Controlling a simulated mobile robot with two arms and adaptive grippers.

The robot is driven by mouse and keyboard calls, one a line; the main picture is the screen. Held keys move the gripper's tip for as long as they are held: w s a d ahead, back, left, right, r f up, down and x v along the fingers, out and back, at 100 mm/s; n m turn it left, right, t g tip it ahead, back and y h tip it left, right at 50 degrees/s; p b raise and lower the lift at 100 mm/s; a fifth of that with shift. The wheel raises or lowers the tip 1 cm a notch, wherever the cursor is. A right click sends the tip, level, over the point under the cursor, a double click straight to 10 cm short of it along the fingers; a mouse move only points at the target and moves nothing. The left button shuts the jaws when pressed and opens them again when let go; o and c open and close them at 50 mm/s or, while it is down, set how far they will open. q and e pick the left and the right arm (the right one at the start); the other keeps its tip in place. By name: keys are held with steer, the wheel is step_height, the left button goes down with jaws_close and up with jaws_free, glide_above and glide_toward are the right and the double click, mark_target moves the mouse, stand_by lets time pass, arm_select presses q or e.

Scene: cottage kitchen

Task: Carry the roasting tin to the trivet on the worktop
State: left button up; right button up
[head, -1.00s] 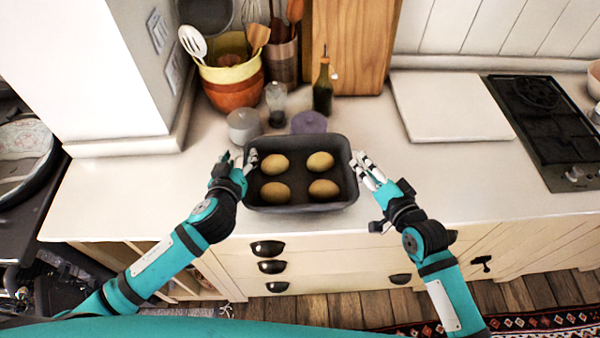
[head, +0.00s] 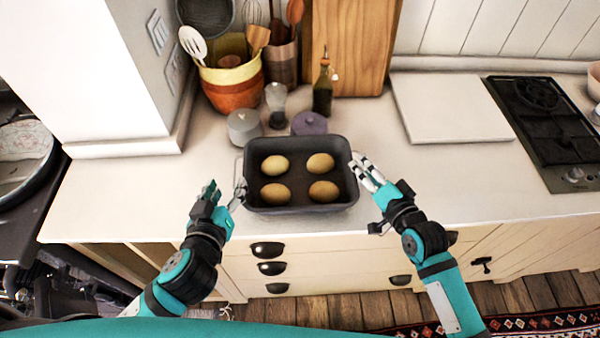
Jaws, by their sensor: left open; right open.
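The dark roasting tin (head: 298,208) sits level at the front middle of the worktop (head: 420,185) with several round golden-brown buns or potatoes in it. Thin wire handles show at its left and right ends. No trivet shows; whether one is under the tin is hidden. My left gripper (head: 226,194) is open and empty, just left of and in front of the tin's left handle. My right gripper (head: 364,170) is open at the tin's right end, its fingers close by the right handle. I cannot tell whether they touch it.
Behind the tin stand a grey-lidded jar (head: 243,127), a purple-lidded pot (head: 309,123), a glass grinder (head: 276,103) and an oil bottle (head: 323,92). A pale board (head: 450,108) lies right, beside the black hob (head: 550,125). Worktop between board and tin is clear.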

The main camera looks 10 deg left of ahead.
steer(key=v, duration=1.2)
